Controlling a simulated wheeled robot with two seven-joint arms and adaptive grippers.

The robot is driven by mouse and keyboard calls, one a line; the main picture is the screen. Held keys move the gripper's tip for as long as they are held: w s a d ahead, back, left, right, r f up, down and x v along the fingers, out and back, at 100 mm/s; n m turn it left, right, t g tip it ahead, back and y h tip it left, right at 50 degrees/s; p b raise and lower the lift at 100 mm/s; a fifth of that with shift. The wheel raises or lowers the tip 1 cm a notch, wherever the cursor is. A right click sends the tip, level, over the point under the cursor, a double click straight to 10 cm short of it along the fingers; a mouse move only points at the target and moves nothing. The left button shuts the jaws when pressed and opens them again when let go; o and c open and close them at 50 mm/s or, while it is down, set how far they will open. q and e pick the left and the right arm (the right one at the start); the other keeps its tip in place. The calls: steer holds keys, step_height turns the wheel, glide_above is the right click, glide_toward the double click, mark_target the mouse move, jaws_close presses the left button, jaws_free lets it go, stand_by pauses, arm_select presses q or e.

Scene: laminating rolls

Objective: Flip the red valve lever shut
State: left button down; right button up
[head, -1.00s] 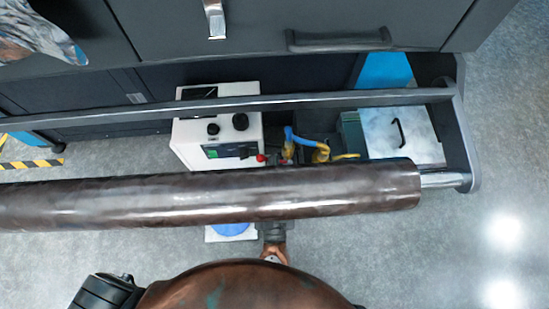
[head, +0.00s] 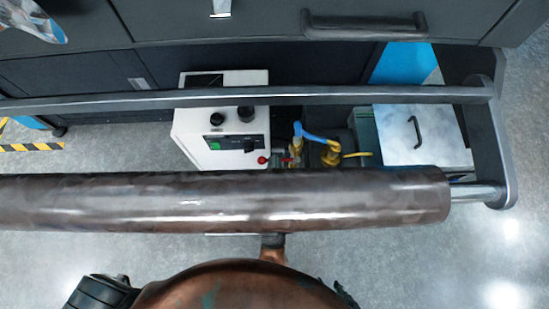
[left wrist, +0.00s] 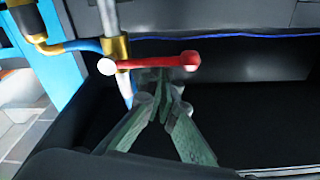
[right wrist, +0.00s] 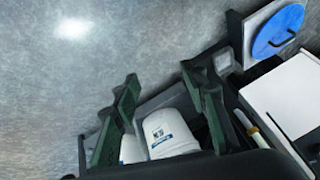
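The red valve lever (left wrist: 158,61) lies nearly level across the left wrist view, with a pale ball at its left end. It joins a brass fitting (left wrist: 115,48) on an upright pipe. My left gripper (left wrist: 165,88) points toward the lever from below, its fingertips close together just under or behind the bar. I cannot tell whether they touch it. In the head view a small red part, likely the lever (head: 287,161), shows among the yellow fittings, partly hidden by the large roll. My right gripper (right wrist: 162,88) is open and empty in the right wrist view.
A long brown glossy roll (head: 230,203) crosses the head view in front of the valve. A white control box (head: 215,120) stands left of the fittings, a metal-lidded box (head: 420,135) to the right. White tubs (right wrist: 168,133) and a blue disc (right wrist: 278,30) show near my right gripper.

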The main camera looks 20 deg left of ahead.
arm_select(q)
steer(key=shift+a+f, duration=0.1)
steer(key=shift+f, duration=0.3)
steer(key=shift+r, duration=0.1)
